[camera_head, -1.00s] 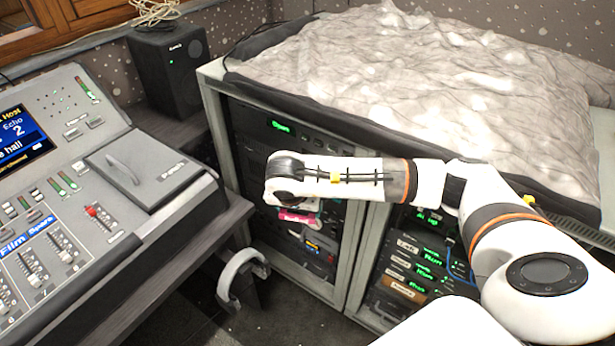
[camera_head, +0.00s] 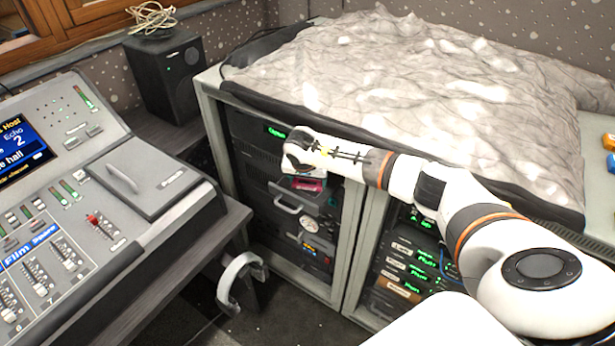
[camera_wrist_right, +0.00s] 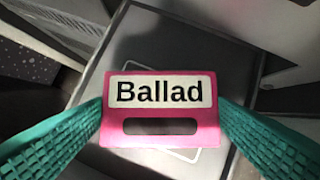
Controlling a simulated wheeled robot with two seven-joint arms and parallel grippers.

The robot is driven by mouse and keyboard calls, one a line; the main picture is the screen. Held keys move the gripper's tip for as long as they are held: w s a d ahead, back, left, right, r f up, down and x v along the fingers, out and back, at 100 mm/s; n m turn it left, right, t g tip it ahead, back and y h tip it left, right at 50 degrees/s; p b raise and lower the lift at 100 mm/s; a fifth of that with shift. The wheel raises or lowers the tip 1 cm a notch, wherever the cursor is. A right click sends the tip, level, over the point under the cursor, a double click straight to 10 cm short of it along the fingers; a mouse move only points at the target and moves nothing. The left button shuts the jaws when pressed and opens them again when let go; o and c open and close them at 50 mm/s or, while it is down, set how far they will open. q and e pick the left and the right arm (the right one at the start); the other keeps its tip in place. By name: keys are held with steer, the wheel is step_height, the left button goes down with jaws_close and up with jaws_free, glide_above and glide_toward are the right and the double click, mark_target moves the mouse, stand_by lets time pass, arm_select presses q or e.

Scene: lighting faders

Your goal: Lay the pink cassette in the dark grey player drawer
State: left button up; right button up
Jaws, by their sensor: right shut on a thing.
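The pink cassette (camera_wrist_right: 160,140) has a white label reading "Ballad". In the right wrist view it sits between the two green fingers of my right gripper (camera_wrist_right: 160,125), which is shut on it. Behind it in that view lies a dark grey tray with a light outline, which looks like the player drawer (camera_wrist_right: 108,62). In the head view the cassette (camera_head: 308,184) shows as a pink strip below my right wrist, in front of the left rack. I cannot tell whether the cassette touches the drawer. My left gripper is out of view.
The left rack (camera_head: 345,235) holds dark units, one with a handle (camera_head: 287,208). The right rack (camera_head: 407,270) has several labelled units. A mixing desk (camera_head: 95,215) is at left, with headphones (camera_head: 240,280) beside its edge. Rumpled cloth (camera_head: 420,90) covers the top.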

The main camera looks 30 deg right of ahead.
steer(key=shift+f, duration=0.3)
steer(key=o, duration=1)
steer(key=shift+r, duration=0.1)
steer(key=shift+r, duration=0.25)
steer(key=b+v, duration=0.1)
steer(key=v, duration=1)
steer(key=shift+a+r+b, duration=0.15)
steer(key=shift+r+b, duration=0.1)
steer(key=shift+b, duration=0.05)
steer(key=shift+s, duration=0.1)
